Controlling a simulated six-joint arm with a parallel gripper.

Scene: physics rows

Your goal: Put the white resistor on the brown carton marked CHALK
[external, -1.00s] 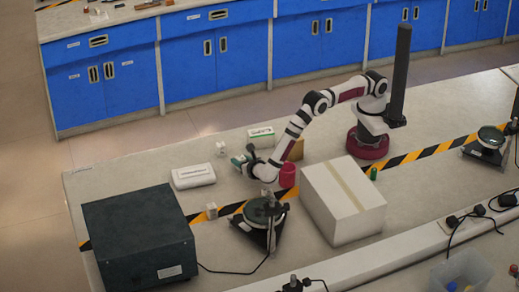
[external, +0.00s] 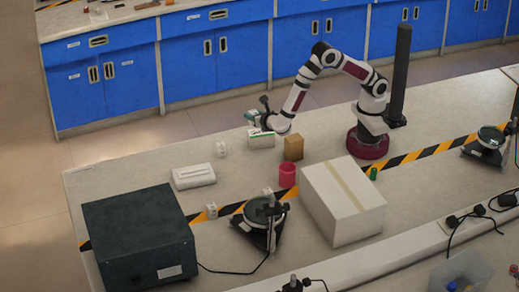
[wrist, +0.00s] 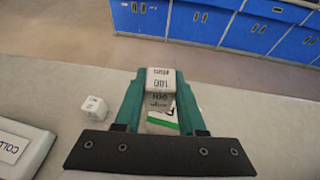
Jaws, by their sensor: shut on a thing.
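My gripper (wrist: 160,103) has teal fingers shut on a white block, the white resistor (wrist: 161,80), with upside-down print reading about 100. In the external view my gripper (external: 257,120) is raised above or near the white-and-green carton (external: 262,141); the resistor is too small there to make out clearly. The brown carton (external: 294,148) stands upright just right of the white-and-green carton, below my forearm, with its top bare. Its marking cannot be read. It does not show in the wrist view.
A red cup (external: 287,175) and large white box (external: 342,200) stand near the brown carton. Small white blocks (external: 222,149) (external: 211,210) (external: 267,191) lie about. A white case (external: 193,176), dark box (external: 140,240) and round-topped stand (external: 262,215) are on the bench.

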